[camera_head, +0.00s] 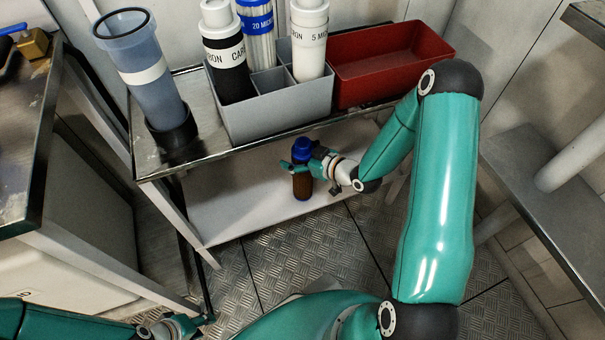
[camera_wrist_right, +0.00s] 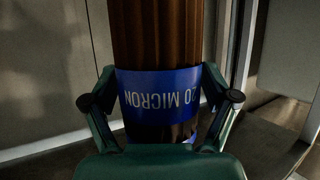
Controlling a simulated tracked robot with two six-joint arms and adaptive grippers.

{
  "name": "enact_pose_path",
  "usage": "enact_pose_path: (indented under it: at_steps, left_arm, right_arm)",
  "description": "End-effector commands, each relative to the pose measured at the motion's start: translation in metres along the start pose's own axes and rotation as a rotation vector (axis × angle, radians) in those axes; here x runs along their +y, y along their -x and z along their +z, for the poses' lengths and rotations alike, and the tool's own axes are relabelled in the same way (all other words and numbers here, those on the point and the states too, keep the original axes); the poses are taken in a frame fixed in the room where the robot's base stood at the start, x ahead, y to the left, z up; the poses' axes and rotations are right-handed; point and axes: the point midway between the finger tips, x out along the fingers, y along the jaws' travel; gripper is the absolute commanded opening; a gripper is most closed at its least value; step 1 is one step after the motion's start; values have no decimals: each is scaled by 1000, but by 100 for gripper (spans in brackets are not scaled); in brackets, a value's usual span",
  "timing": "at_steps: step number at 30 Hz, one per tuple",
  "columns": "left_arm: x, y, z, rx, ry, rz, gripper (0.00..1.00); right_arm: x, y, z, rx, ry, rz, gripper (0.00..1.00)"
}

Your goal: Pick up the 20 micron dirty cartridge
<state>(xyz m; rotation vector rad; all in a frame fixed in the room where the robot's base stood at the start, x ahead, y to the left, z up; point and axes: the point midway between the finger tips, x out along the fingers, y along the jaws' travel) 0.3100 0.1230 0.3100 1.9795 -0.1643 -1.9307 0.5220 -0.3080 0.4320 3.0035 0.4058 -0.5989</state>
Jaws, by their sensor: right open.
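The 20 micron dirty cartridge (camera_head: 302,187), brown with a blue top, stands upright at the lower shelf in the head view. In the right wrist view its pleated brown body (camera_wrist_right: 158,35) carries a blue band reading "20 MICRON", upside down. My right gripper (camera_head: 298,167) is open at the cartridge. In the wrist view its fingers (camera_wrist_right: 160,98) lie on either side of the blue band; whether they touch it is unclear. My left gripper (camera_head: 200,321) is low at the left, away from the cartridge, its opening too small to judge.
Above, the bench holds a grey divided bin (camera_head: 280,115) with several upright cartridges, a red tray (camera_head: 385,85) and a clear blue housing (camera_head: 150,85). The bench's front edge (camera_head: 240,148) is close above the right gripper. The floor (camera_head: 300,250) in front is clear.

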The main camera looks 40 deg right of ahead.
Motion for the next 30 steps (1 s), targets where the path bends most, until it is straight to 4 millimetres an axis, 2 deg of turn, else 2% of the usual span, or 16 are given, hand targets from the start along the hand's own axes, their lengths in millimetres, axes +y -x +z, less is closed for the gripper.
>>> enact_pose_path:
  at_steps: [8, 23, 24, 30]
  left_arm:
    - [0, 0, 0, 0, 0, 0, 40]
    - [0, 0, 0, 0, 0, 0, 40]
    - [0, 0, 0, 0, 0, 0, 40]
    - [0, 0, 0, 0, 0, 0, 40]
  right_arm:
    - [0, -4, -1, 0, 0, 1, 86]
    - [0, -4, 0, 0, 0, 0, 3]
    - [0, -4, 0, 0, 0, 0, 0]
    - [0, -4, -1, 1, 1, 0, 0]
